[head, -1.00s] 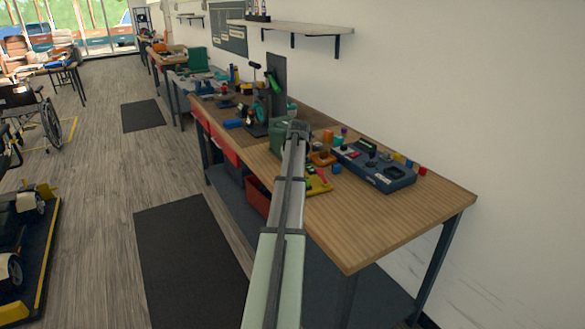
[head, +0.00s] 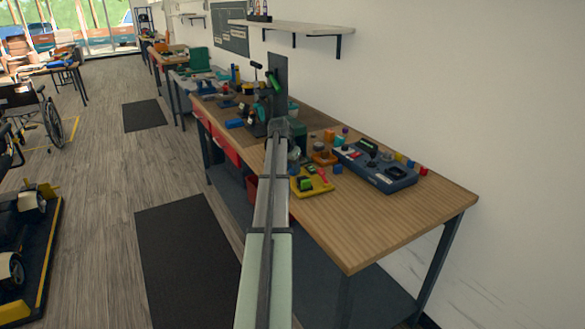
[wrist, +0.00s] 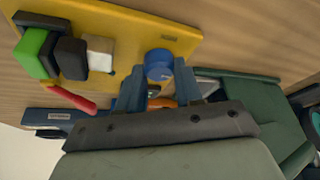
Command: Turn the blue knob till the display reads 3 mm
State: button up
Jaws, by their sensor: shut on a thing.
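The blue knob (wrist: 159,60) stands on a yellow board (wrist: 115,22) in the wrist view. My gripper (wrist: 160,70) is shut on the knob, one finger on each side. The yellow board also shows on the bench in the head view (head: 322,190), with a green block on it. My fingertips and the knob cannot be made out there.
A green block (wrist: 33,50), a black block (wrist: 69,58) and a whitish block (wrist: 99,52) sit left of the knob. A red piece (wrist: 72,98) lies nearby. A dark green box (wrist: 235,105) is at the right. The bench's near right end (head: 410,210) is clear.

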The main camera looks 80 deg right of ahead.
jog(key=shift+m+g, duration=0.3)
jog(key=shift+m, duration=0.6)
jog(key=o, duration=1)
jog(key=shift+o, duration=0.2)
jog(key=shift+r, duration=0.1)
jog(key=v, duration=1.3)
jog(key=shift+w+r, duration=0.25)
jog(key=shift+r, duration=0.1)
